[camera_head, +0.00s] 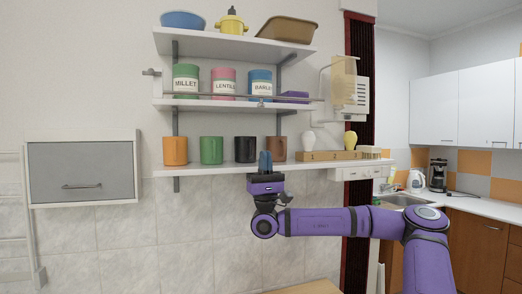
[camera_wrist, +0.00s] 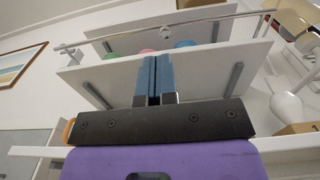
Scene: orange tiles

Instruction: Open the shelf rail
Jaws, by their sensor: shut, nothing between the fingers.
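The shelf rail (camera_head: 215,96) is a thin metal bar along the front of the middle shelf, before the canisters.
The middle shelf (camera_head: 210,104) holds canisters labelled MILLET, LENTILS and BARLEY and a purple item (camera_head: 293,97). Several mugs (camera_head: 211,150) stand on the lowest shelf (camera_head: 215,169) close to my gripper. A grey cabinet (camera_head: 80,170) hangs at left.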

